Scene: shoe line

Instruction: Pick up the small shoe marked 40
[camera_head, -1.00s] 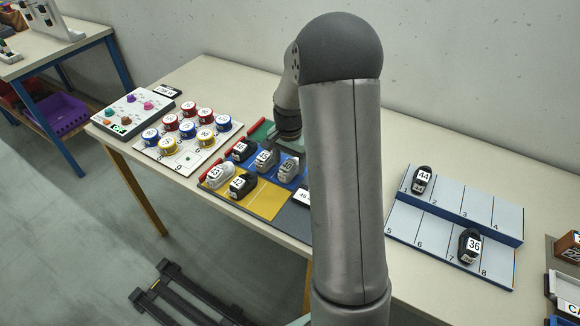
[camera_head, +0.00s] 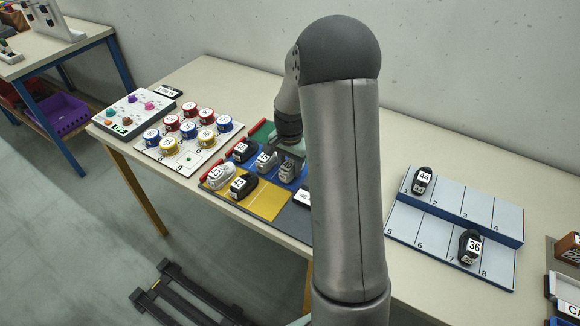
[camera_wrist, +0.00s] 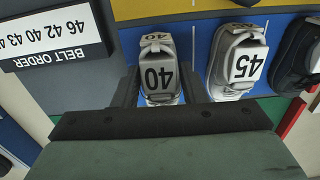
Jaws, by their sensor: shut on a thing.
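The small grey shoe marked 40 (camera_wrist: 158,78) stands between the two dark fingers of my gripper (camera_wrist: 160,88) in the wrist view, its label upside down there. The fingers are shut on its sides. In the head view the same shoe (camera_head: 287,173) sits on the blue part of the mat, with my wrist just behind and above it. I cannot tell whether it touches the mat. My arm hides the area to its right.
Grey shoe 45 (camera_wrist: 239,62) stands close beside it. Black and white shoes stand nearby on the blue and yellow (camera_head: 266,203) areas. A numbered rack (camera_head: 440,230) at right holds shoes 44 and 36.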

